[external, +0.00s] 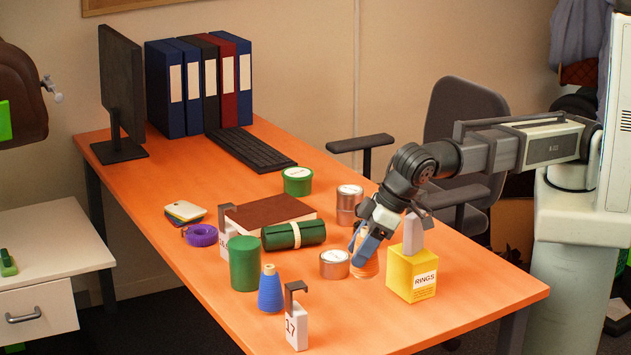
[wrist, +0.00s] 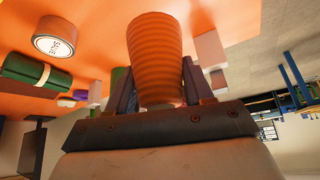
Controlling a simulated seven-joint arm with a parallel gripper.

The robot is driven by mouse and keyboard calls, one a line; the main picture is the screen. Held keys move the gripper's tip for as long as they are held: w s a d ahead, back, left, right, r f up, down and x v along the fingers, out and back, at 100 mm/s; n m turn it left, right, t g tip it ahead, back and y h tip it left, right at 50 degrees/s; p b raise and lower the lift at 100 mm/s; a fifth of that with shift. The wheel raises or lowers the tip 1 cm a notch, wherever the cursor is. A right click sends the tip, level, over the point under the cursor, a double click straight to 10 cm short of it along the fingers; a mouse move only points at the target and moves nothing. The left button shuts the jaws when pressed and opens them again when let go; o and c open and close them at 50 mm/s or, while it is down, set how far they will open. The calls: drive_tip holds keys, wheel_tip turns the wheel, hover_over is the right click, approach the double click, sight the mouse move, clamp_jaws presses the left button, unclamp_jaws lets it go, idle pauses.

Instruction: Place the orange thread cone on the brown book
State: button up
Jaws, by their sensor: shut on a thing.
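My gripper (external: 365,248) is shut on the orange thread cone (external: 368,267), near the front right of the orange table. The cone also shows large between the fingers in the wrist view (wrist: 156,55). In the external view my fingers hide part of the cone, and I cannot tell whether its base touches the table. The brown book (external: 268,213) lies flat to the left of my gripper, behind the green roll, which hides part of its front edge.
A yellow RINGS box (external: 411,273) stands just right of the cone. Between cone and book are a low tin (external: 335,264) and the green roll (external: 293,235). A taller tin (external: 349,206), green pot (external: 297,181), green cylinder (external: 244,263) and blue cone (external: 271,289) stand around.

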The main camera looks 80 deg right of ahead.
drive_tip(key=w+d+r+m+h, duration=0.15)
drive_tip(key=w+d+m, duration=0.25)
drive_tip(key=w+d, duration=1.3)
drive_tip(key=m+h, duration=0.3)
drive_tip(key=m, duration=0.2)
hover_over(267, 209)
drive_tip(key=shift+d+f, duration=0.15)
drive_tip(key=shift+f, duration=3.95)
drive_tip(key=shift+f, duration=0.15)
drive_tip(key=o, duration=1.1)
drive_tip(key=v, duration=1.2)
